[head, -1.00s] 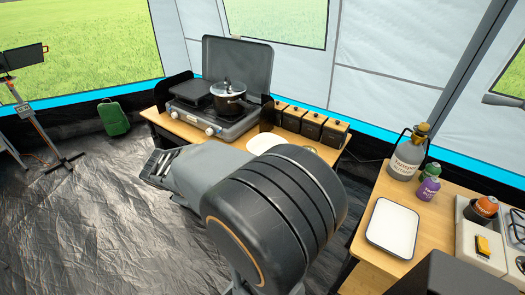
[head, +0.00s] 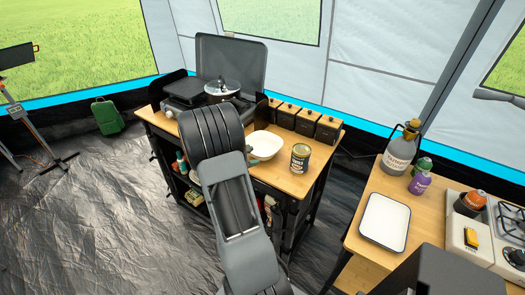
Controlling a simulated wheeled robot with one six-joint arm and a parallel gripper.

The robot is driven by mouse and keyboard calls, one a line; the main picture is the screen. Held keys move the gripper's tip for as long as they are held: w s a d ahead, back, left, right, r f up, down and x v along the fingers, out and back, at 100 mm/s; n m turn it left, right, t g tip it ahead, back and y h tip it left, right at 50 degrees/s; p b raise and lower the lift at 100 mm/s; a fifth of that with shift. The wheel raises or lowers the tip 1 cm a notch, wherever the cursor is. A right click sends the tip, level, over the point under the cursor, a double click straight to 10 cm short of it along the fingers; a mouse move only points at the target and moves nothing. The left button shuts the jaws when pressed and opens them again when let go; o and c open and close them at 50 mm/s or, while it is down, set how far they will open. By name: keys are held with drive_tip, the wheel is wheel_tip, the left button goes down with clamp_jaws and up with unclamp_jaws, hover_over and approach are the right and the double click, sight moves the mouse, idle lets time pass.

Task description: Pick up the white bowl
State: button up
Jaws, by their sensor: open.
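The white bowl (head: 265,146) sits upright on the wooden camp table (head: 283,178), right of the stove. Its left edge is close to my arm in the picture, and the rest of it shows clearly. My arm rises from the bottom middle of the head view and crosses in front of the table and stove.
A labelled can (head: 300,158) stands right of the bowl. Several dark canisters with wooden lids (head: 306,122) line the table's back edge. A pot (head: 222,90) sits on the stove. A second table at right holds a white tray (head: 384,222) and bottles. Dark floor at left is open.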

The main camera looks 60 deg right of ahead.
drive_tip(key=shift+p+x, duration=0.7)
drive_tip(key=shift+x, duration=2.6)
drive_tip(key=shift+s+a+f, duration=0.1)
drive_tip(key=shift+s, duration=0.05)
drive_tip(key=shift+c, duration=0.3)
clamp_jaws()
